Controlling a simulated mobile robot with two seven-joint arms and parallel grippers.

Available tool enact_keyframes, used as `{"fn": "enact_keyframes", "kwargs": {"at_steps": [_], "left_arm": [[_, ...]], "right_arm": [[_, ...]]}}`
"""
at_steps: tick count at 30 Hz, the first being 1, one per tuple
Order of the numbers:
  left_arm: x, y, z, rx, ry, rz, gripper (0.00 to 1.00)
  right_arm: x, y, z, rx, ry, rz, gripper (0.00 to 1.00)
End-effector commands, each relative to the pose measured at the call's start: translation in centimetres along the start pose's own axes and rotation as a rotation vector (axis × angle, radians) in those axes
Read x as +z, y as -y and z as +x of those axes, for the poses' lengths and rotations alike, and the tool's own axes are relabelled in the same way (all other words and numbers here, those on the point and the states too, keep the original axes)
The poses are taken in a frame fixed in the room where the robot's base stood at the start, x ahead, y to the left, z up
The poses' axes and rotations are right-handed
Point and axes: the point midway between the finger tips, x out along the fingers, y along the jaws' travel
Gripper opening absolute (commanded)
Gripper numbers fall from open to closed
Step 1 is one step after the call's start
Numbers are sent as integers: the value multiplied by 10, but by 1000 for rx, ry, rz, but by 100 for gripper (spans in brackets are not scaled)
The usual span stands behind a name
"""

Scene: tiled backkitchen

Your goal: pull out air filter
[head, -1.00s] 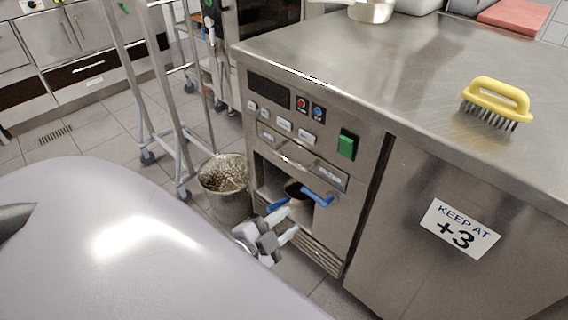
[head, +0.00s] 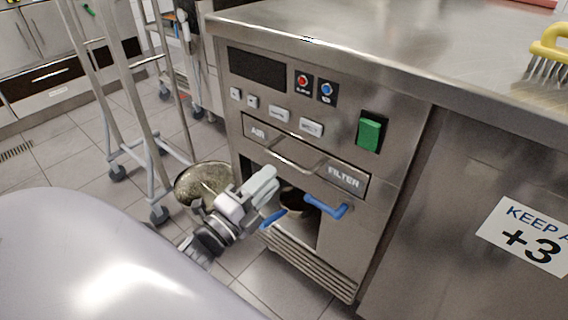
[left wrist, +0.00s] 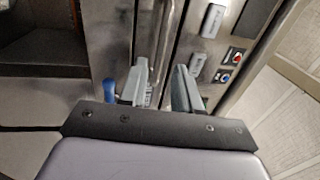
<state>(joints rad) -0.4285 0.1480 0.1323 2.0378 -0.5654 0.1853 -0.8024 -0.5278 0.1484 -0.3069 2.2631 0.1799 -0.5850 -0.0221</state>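The air filter is a steel drawer front (head: 258,131) marked AIR and FILTER, flush in the machine's front. Its bar handle (head: 297,165) sticks out at the middle. My left gripper (head: 271,184) is just in front of and below the left part of the handle. In the left wrist view, the gripper (left wrist: 160,68) has its two fingers apart. A metal bar, apparently the handle (left wrist: 166,40), runs up the picture in line with the gap. I cannot tell whether it lies between the fingertips or beyond them. My right gripper is not in view.
Below the drawer is an open recess with a blue lever (head: 335,209) close to my left gripper. A green switch (head: 370,132) and buttons sit above. A metal bucket (head: 190,186) and a wheeled rack (head: 140,110) stand at left. A yellow brush (head: 551,50) lies on the counter.

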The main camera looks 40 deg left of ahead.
Motion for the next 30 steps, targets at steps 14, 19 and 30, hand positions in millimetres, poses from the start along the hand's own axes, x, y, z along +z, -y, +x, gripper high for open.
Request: {"fn": "enact_keyframes", "kwargs": {"at_steps": [14, 19, 30], "left_arm": [[0, 0, 57, -1, 0, -3, 32], [0, 0, 65, 0, 1, -4, 32], [0, 0, 66, 2, 1, -4, 9]], "right_arm": [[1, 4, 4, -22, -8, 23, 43], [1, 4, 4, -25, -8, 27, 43], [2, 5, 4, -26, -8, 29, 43]]}}
